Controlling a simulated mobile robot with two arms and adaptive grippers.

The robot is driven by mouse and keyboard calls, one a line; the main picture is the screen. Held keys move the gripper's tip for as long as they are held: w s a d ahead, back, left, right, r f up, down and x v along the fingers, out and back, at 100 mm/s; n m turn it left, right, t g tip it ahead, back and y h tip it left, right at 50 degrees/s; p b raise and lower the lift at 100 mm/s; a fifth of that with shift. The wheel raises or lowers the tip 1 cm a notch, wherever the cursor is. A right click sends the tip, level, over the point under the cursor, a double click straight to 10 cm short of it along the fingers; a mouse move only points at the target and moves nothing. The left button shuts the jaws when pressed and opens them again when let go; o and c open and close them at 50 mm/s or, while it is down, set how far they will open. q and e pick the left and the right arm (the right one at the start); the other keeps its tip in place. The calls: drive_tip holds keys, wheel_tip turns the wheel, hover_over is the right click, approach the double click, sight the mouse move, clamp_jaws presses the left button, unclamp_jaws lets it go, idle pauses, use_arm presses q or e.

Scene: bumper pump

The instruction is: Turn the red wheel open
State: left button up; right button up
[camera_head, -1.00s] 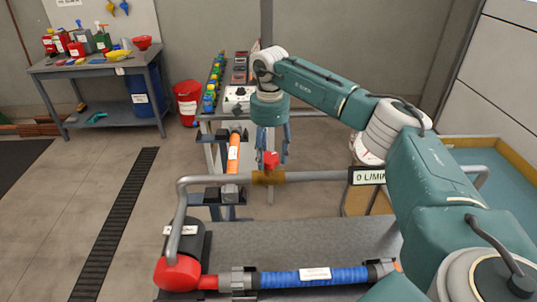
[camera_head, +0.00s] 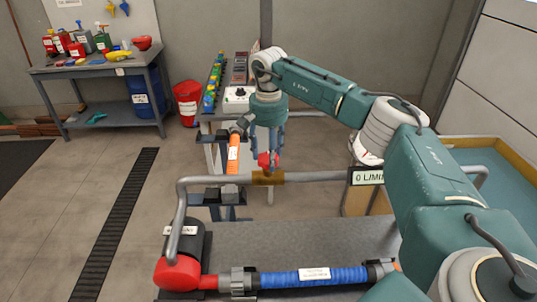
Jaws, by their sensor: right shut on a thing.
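The small red wheel (camera_head: 264,160) sits on top of the brass valve body (camera_head: 267,178) on the grey horizontal pipe (camera_head: 315,176). My right gripper (camera_head: 268,156) points down from above, and its fingers are shut on the red wheel. The fingers hide part of the wheel, so I cannot tell how far it is turned. A sign reading "0 L/MIN" (camera_head: 367,177) hangs at the right of the pipe. My left gripper is not in view.
A red pump (camera_head: 178,274) and a blue hose (camera_head: 315,276) lie on the grey bench (camera_head: 330,238) in front. An orange tube (camera_head: 233,154) stands left of the valve. A bench with containers (camera_head: 95,67) and a red bin (camera_head: 186,100) are at the back left.

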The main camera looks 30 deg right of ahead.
drive_tip(key=shift+w+d+r+n, duration=0.2)
drive_tip(key=shift+w+r+n, duration=0.05)
drive_tip(key=shift+n, duration=0.25)
drive_tip(key=shift+r, duration=0.1)
drive_tip(key=o, duration=0.9)
drive_tip(key=shift+c, duration=0.2)
drive_tip(key=shift+o, duration=1.2)
drive_tip(key=shift+w, duration=0.1)
drive_tip(key=shift+f, duration=0.3)
drive_tip(key=shift+r, duration=0.25)
wheel_tip(320, 180, up, 12)
drive_tip(key=shift+f, duration=0.25)
